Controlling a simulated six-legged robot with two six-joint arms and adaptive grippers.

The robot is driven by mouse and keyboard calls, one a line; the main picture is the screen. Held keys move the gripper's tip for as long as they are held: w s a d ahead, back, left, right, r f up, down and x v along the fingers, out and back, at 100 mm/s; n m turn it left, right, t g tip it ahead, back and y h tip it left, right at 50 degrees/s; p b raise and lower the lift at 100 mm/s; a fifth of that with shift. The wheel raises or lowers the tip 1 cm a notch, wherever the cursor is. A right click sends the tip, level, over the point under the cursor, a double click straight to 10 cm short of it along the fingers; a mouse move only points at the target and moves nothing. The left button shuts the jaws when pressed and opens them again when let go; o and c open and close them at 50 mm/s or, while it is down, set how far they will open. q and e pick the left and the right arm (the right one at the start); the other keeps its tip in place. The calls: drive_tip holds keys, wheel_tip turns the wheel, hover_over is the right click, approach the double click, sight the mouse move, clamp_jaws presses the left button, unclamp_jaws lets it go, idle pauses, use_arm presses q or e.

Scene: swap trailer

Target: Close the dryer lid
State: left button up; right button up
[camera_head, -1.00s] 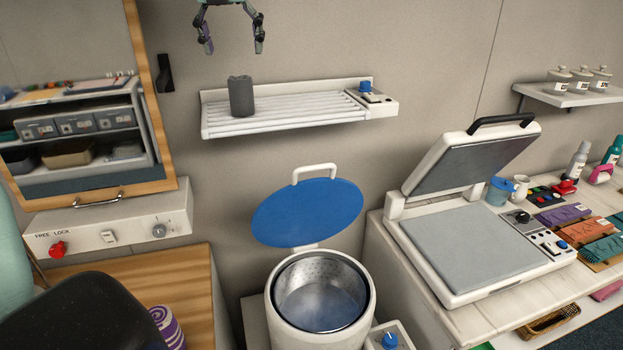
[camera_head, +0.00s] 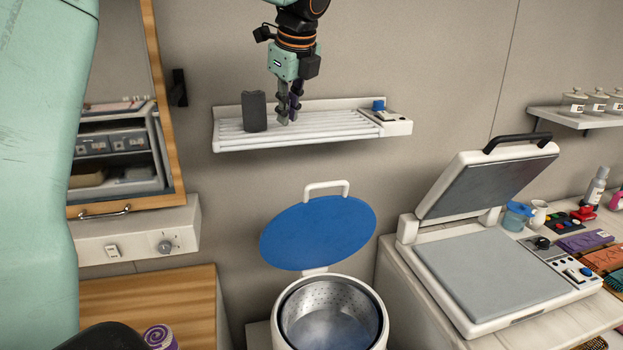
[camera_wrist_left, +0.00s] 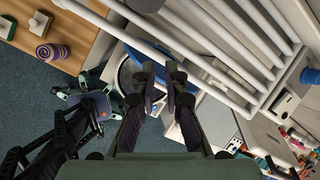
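The dryer (camera_head: 379,335) is a white round tub with a perforated metal drum, at the bottom middle of the head view. Its blue round lid (camera_head: 318,234) stands raised behind the opening, with a white handle (camera_head: 326,187) on top. My right gripper is not seen in the head view.
The slatted wall rack (camera_head: 230,142) with a dark grey canister (camera_head: 254,111) is close to my left gripper. An open white press (camera_head: 500,326) stands right of the dryer. A wooden counter (camera_head: 185,300) with a purple roll (camera_head: 160,338) is at left.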

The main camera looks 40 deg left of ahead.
use_arm(q)
drive_tip(key=n, duration=0.2)
drive_tip(key=d+f+n, duration=0.1)
drive_tip(key=n, duration=0.1)
drive_tip(key=shift+w+d+f, duration=0.1)
drive_tip(key=shift+w+f, duration=0.1)
clamp_jaws()
drive_tip(key=d+f+n, duration=0.1)
drive_tip(key=n, duration=0.5)
drive_tip(key=w+d+f+n, duration=0.1)
drive_tip(key=n, duration=0.5)
drive_tip(key=d+f+n+b, duration=0.1)
drive_tip(key=n, duration=0.5)
drive_tip(key=shift+w, duration=0.25)
drive_tip(key=n+p, duration=0.2)
drive_tip(key=n, duration=0.5)
hover_over(313, 199)
drive_tip(key=shift+t, duration=0.4)
drive_tip(key=f, duration=0.9)
drive_tip(key=shift+a+f, duration=0.1)
drive_tip(key=shift+a, duration=0.1)
drive_tip(key=shift+s+d, duration=0.25)
drive_tip(key=shift+w+a+f, duration=0.1)
drive_tip(key=shift+w+f, duration=0.05)
drive_tip(key=shift+w, duration=0.1)
